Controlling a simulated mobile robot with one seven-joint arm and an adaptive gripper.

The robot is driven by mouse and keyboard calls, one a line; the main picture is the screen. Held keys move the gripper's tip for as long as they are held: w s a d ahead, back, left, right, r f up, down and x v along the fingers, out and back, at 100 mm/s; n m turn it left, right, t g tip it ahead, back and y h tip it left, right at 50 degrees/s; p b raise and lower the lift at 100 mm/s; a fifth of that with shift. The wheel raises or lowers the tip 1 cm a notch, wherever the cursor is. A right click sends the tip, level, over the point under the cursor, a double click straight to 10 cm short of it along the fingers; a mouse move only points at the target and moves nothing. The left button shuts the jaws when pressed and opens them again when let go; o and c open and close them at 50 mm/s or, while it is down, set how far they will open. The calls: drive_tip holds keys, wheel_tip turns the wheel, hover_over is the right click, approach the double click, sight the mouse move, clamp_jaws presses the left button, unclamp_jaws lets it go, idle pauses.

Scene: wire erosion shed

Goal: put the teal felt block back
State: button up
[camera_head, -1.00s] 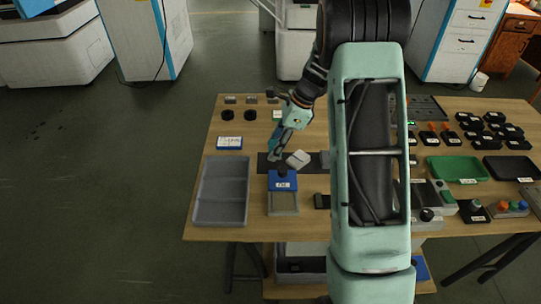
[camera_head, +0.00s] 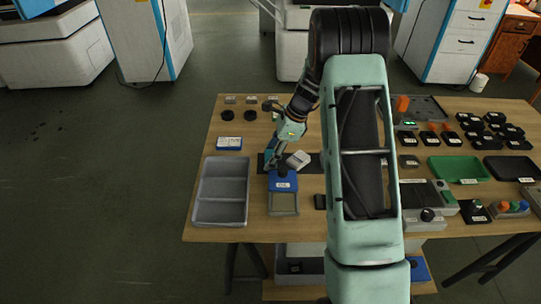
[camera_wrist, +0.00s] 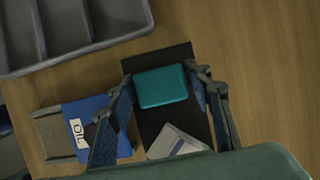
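The teal felt block (camera_wrist: 162,87) shows in the wrist view between the fingertips of my gripper (camera_wrist: 160,80), over one end of a black mat (camera_wrist: 150,122). One fingertip is close against each side of the block. I cannot tell whether they press on it, or whether the block rests on the mat or is just above it. In the head view my gripper (camera_head: 270,162) is low over the left end of the mat (camera_head: 314,167), and I cannot make out the block there.
A pale grey block (camera_wrist: 176,143) lies tilted on the mat. A blue box marked OIL (camera_head: 283,183) stands close to my gripper. A grey divided tray (camera_head: 221,212) is at the left. Green (camera_head: 458,168) and black trays lie right. Bare wood shows around the left tray.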

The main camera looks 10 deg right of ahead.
drive_tip(key=shift+r, duration=0.1)
drive_tip(key=p+v, duration=0.1)
drive_tip(key=v, duration=1.1)
drive_tip(key=shift+r, duration=0.1)
